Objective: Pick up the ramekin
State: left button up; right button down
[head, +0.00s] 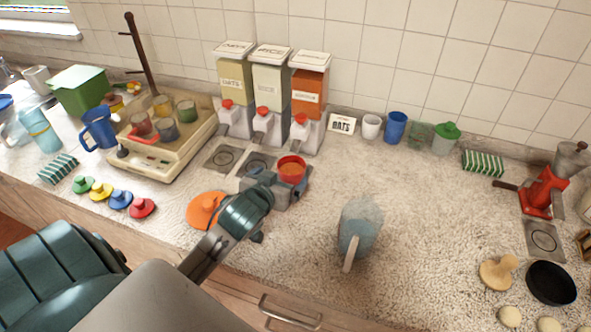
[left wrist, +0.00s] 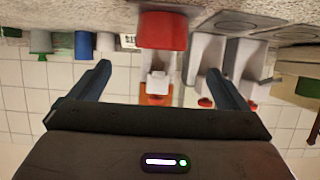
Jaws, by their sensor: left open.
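The red ramekin (head: 292,172) with an orange inside stands on the counter in front of the dispensers, just beyond my left gripper (head: 283,183). In the left wrist view, which is upside down, the red ramekin (left wrist: 162,30) lies in line with the gap between the two fingers (left wrist: 158,72). The fingers are spread wide and hold nothing. I cannot tell how far the fingertips reach beside the ramekin. My arm hides part of its near side. My right gripper is not in view.
Three dispensers (head: 270,88) with red knobs stand behind the ramekin. An orange lid with a knob (head: 204,210) lies left of my gripper. A blue-grey pitcher (head: 360,232) stands to the right. Cups (head: 396,127) line the wall. Counter between pitcher and grinder (head: 545,190) is mostly free.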

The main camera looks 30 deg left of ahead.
aim_at(296, 162)
pick_arm(q)
jog(key=shift+w+a+f, duration=0.15)
jog(key=shift+w, duration=0.5)
jog(key=shift+w+a+f+p, duration=0.1)
jog(key=shift+w+f+p, duration=0.15)
jog(key=shift+w, duration=0.25)
jog(key=shift+w+f, duration=0.1)
jog(key=shift+w, duration=0.15)
jog(key=p+x, duration=0.2)
jog(key=x, duration=0.2)
jog(key=shift+a+f, duration=0.2)
jog(key=shift+w+a+f, duration=0.1)
jog(key=shift+w+f, duration=0.2)
jog(key=shift+w, duration=0.15)
jog(key=c, duration=1.1)
jog(key=shift+c, duration=0.7)
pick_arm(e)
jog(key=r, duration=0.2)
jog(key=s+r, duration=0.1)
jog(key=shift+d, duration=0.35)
